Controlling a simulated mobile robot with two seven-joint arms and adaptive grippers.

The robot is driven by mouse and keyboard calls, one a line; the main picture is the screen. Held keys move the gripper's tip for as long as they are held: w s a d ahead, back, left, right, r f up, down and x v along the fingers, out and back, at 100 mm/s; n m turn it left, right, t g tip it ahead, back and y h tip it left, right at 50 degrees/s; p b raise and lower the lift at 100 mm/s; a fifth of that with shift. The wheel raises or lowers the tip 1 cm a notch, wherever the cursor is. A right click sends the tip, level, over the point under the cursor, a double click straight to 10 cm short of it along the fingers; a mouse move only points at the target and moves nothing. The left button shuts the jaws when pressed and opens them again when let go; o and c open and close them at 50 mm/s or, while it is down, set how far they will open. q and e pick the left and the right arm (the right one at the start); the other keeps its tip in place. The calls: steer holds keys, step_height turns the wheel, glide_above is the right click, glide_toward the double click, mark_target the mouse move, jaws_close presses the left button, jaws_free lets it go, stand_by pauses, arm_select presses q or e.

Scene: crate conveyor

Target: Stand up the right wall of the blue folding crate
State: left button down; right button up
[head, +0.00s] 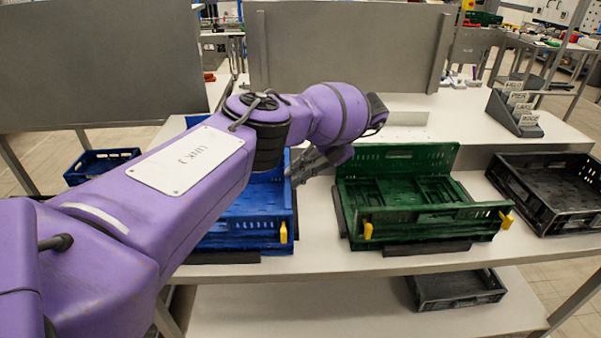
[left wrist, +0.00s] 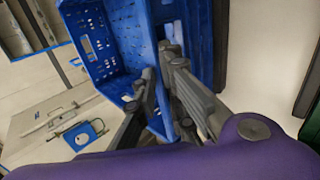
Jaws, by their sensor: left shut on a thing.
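The blue folding crate (head: 240,234) stands on the table, partly hidden behind my purple left arm. My left gripper (head: 294,176) is at the upper right side of this crate. It is shut on the crate's right wall (head: 288,160), which looks raised there; its exact tilt is hard to tell. In the left wrist view, my left gripper (left wrist: 160,68) has its two fingers on either side of a blue panel edge, with the blue crate (left wrist: 110,50) beyond. A yellow latch (head: 283,233) shows at the crate's front right corner. My right gripper is not in view.
A green crate (head: 420,234) with its back wall up stands just right of the blue one, with a narrow gap between. A black crate (head: 583,222) is at the far right. A grey card holder (head: 512,118) stands behind. Another blue crate (head: 100,178) is at the left.

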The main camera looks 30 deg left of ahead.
arm_select(q)
steer(key=shift+s+d+f, duration=0.15)
steer(key=shift+f, duration=0.4)
steer(key=shift+s+d+f, duration=0.1)
steer(key=shift+f, duration=0.5)
steer(key=shift+s+d+f, duration=0.15)
steer(key=shift+f, duration=0.4)
steer(key=c, duration=2.3)
jaws_free()
steer(key=o, duration=0.7)
steer(key=shift+w+a+f, duration=0.1)
steer(key=shift+w+a, duration=0.1)
steer(key=shift+c, duration=0.4)
steer(key=shift+r, duration=0.2)
steer(key=shift+c, duration=0.7)
steer(key=shift+d+r, duration=0.1)
steer(key=shift+d, duration=0.05)
steer(key=v, duration=0.7)
steer(key=shift+w+a+r, duration=0.2)
steer(key=shift+a+r, duration=0.1)
steer(key=shift+c, duration=0.5)
steer(key=shift+r, duration=0.3)
steer(key=shift+w, duration=0.1)
